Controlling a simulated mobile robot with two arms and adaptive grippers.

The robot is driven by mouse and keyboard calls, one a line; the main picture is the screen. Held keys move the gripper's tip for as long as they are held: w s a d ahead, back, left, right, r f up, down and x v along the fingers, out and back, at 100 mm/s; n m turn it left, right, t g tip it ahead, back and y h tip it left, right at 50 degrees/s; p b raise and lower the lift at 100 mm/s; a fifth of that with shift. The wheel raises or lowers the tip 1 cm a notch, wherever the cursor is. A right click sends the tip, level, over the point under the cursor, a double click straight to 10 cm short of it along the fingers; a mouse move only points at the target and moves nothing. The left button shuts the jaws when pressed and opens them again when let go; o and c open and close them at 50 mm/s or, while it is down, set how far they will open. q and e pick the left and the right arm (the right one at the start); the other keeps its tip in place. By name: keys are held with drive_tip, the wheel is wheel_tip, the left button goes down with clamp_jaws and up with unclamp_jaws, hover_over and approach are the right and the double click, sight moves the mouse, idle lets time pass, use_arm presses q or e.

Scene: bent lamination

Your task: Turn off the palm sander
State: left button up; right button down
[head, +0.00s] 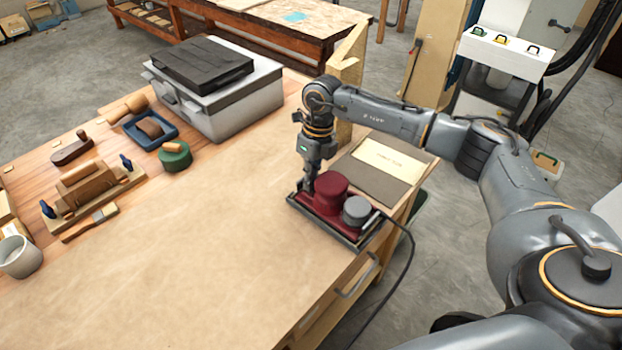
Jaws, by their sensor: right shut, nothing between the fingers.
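The palm sander (331,195) is dark red with a grey round part on its right. It sits on a dark flat base or tray near the right edge of the workbench (240,235). A black cord runs from it over the bench edge toward the floor. My right gripper (309,186) points down at the sander's left end and is shut with nothing between its fingers. Its fingertips are at or just above the sander body; I cannot tell whether they touch. The sander's switch cannot be made out. My left gripper is not in view.
A paper sheet on a dark board (390,163) lies behind the sander. A grey toolbox (220,105) stands at the back of the bench. A wooden clamp jig (88,190), a blue tray (148,134) and a cup (18,258) are at left. The bench's front middle is clear.

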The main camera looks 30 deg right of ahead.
drive_tip(key=shift+w+d+r, duration=0.15)
drive_tip(key=shift+d, duration=0.25)
drive_tip(key=shift+w+d+r, duration=0.1)
drive_tip(key=shift+w+d, duration=0.05)
drive_tip(key=shift+d, duration=0.2)
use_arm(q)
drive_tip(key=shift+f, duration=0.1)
use_arm(e)
drive_tip(key=shift+r, duration=0.3)
drive_tip(key=r, duration=0.1)
drive_tip(key=r+p, duration=0.2)
drive_tip(key=r, duration=0.1)
drive_tip(key=shift+a, duration=0.35)
use_arm(q)
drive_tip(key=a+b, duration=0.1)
drive_tip(key=b, duration=0.2)
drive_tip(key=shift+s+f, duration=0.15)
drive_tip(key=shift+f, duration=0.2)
use_arm(e)
wheel_tip(320, 180, up, 9)
drive_tip(key=a, duration=0.1)
drive_tip(key=shift+s+a, duration=0.35)
drive_tip(key=shift+s, duration=0.05)
